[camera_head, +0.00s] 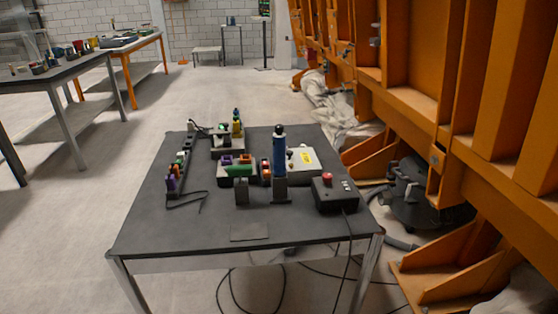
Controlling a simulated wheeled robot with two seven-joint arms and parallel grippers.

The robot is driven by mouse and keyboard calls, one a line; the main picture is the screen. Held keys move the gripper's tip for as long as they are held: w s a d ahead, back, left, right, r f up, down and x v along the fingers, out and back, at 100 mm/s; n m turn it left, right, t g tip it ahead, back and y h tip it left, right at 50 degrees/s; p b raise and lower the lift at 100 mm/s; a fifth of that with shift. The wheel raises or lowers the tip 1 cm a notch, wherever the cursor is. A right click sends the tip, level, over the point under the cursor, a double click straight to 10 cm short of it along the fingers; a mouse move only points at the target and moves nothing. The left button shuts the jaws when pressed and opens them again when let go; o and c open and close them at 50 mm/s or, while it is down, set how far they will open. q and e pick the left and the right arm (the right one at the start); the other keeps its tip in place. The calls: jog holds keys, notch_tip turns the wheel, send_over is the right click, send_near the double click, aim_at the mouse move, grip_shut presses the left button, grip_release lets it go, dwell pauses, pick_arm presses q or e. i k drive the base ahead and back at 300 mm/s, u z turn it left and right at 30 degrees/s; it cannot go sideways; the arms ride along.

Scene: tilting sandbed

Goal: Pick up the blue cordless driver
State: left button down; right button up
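The blue cordless driver (279,156) appears to be the tall blue cylinder with a dark top. It stands upright right of the middle of the dark table (160,235). Neither of my grippers is in view.
Several small coloured items and a power strip (183,160) lie to the left. The table's front is mostly clear. Orange framework (470,130) stands right.

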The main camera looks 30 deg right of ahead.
aim_at(278, 142)
jog(key=u, duration=0.05)
jog(key=k, duration=0.5)
jog(key=z, duration=1.1)
jog(key=i, duration=1.2)
jog(key=z, duration=1.4)
jog(key=k, duration=0.3)
